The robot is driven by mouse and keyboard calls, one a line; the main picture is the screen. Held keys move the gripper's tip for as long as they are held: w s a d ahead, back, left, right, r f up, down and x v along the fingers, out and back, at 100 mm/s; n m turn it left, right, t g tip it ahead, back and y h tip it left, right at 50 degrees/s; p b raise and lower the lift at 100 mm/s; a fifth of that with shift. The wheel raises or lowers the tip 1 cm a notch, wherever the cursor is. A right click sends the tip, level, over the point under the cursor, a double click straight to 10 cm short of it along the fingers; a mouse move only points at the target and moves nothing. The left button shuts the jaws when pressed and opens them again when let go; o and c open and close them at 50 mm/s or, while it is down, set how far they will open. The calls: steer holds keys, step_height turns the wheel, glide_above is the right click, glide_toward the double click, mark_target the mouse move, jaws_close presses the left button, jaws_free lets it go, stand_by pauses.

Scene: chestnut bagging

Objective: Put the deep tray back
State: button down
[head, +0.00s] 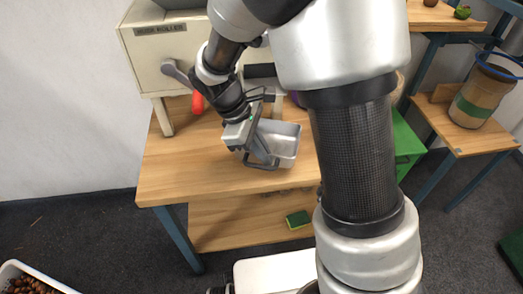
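The deep tray (287,147) is a grey metal box with an open top. It sits on or just above the wooden table top, in front of the cream roller machine. My gripper (264,160) is at the tray's left front side, with its fingers by a dark handle there. The gripper covers the tray's left part. I cannot tell whether the fingers are closed on the handle or only beside it. The tray looks empty where its inside shows.
The cream roller machine (160,62) stands at the back of the wooden table (180,172). A red handle (197,103) hangs there. A green box (406,143) is to the right. A jar (480,97) stands on a side shelf. A sponge (298,219) lies on the lower shelf. The table's left front is clear.

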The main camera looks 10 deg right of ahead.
steer(key=shift+w, duration=0.6)
steer(key=shift+w+f+b, duration=0.2)
steer(key=shift+f+b, duration=0.25)
steer(key=shift+f, duration=0.4)
steer(key=shift+w+f+b, duration=0.15)
steer(key=shift+f+b, duration=0.25)
steer(key=shift+f, duration=0.45)
steer(key=shift+f, duration=0.2)
steer(key=c, duration=2)
jaws_free()
